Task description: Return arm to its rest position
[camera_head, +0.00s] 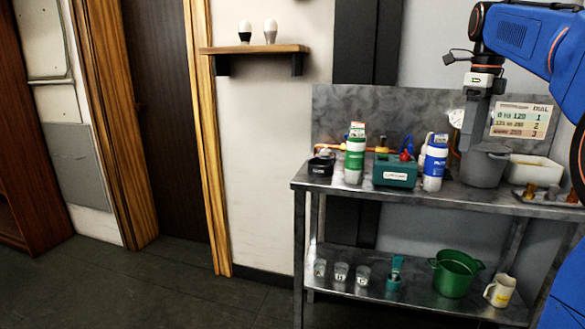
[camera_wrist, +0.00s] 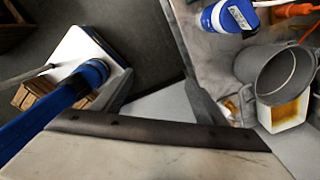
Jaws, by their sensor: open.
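My arm reaches in from the right in the head view, bent with the wrist pointing down. My gripper (camera_head: 470,140) hangs over the metal bench, by the grey pot (camera_head: 484,167); how far above or in front of it I cannot tell. In the wrist view the two fingers of my gripper (camera_wrist: 160,100) are spread apart with nothing between them. The grey pot (camera_wrist: 281,70) lies to the right of the fingers there, apart from them.
The metal bench (camera_head: 420,196) holds a green-capped bottle (camera_head: 354,160), a teal box (camera_head: 395,174), a blue-and-white bottle (camera_head: 434,165) and a white tub (camera_head: 537,168). A dial chart (camera_head: 520,119) is behind. The lower shelf holds cups, a green pot (camera_head: 455,275) and a mug (camera_head: 500,291). Floor at left is clear.

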